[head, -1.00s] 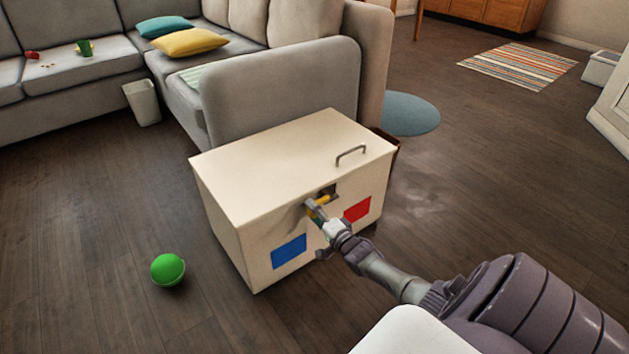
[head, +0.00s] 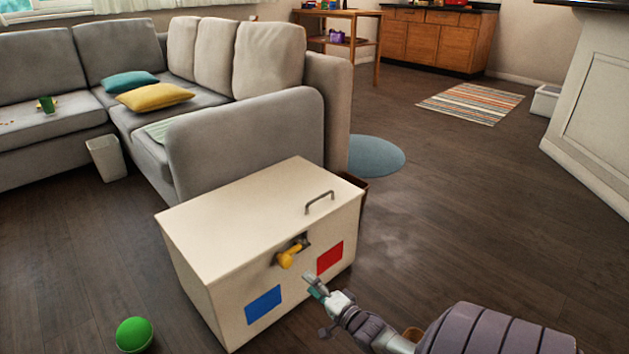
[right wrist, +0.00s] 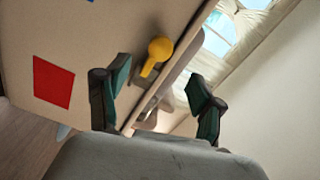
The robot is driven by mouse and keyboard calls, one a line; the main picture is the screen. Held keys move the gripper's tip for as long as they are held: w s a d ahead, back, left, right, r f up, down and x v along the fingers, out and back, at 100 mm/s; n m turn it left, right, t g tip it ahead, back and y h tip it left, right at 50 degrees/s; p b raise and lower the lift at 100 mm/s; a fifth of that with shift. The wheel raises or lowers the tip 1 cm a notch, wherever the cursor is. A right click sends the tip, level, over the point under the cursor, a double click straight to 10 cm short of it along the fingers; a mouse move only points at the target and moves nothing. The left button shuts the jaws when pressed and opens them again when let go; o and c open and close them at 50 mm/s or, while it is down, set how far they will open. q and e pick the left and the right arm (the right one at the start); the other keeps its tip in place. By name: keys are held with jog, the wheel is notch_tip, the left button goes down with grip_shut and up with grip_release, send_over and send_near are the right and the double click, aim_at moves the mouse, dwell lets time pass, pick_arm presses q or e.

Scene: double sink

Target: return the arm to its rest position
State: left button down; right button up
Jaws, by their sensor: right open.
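My right gripper (head: 322,292) is in front of the cream box (head: 225,212), below and right of its yellow knob (head: 287,258). In the right wrist view its two dark-green-padded fingers (right wrist: 158,92) are spread apart with nothing held between them. The yellow knob (right wrist: 159,50) shows beyond the fingers, apart from them. The box front has a blue square (head: 263,305) and a red square (head: 330,257); the lid has a grey handle (head: 319,202) and lies shut. My left gripper is not in view.
A green ball (head: 134,335) lies on the floor left of the box. A grey sofa (head: 245,140) stands behind it, with a white bin (head: 105,158) nearby. A striped rug (head: 471,103) lies farther back. The floor right of the box is open.

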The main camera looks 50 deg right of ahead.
jog(key=shift+s, duration=0.45)
